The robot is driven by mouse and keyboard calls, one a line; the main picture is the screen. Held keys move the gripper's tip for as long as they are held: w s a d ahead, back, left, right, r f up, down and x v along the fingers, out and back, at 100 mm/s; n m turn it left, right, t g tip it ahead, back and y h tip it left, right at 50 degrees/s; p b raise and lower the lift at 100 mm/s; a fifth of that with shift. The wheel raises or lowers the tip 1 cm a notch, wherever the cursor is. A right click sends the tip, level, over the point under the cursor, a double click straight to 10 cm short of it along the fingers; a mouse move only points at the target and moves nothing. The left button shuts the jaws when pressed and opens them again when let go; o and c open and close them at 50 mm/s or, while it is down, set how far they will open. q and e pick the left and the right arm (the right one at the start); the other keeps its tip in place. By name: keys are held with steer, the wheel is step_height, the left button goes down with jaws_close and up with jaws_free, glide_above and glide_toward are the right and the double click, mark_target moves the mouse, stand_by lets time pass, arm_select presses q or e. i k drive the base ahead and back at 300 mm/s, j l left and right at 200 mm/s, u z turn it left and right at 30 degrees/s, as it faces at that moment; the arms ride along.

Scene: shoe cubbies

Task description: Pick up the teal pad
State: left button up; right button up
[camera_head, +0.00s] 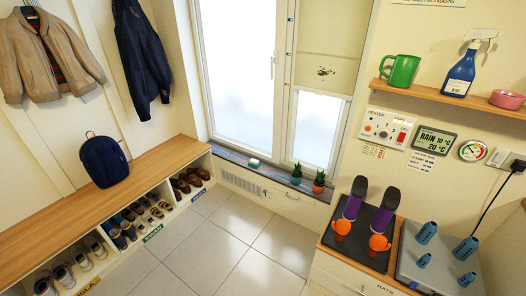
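A small teal-and-white block (254,163), which looks like the teal pad, lies on the dark windowsill (232,157) below the window. It is small in this view, so its detail is hard to tell. Neither of my grippers shows in the head view.
Two small potted plants (318,182) stand on the sill to the right of the block. A wooden bench (50,232) with shoe cubbies runs along the left, with a dark blue backpack (104,161) on it. A cabinet with purple and orange items on a dark mat (364,222) stands right. Tiled floor is clear.

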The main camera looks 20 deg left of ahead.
mark_target(254, 163)
steer(key=i+j+z, duration=0.3)
steer(key=i+j, duration=1)
steer(key=i, duration=0.1)
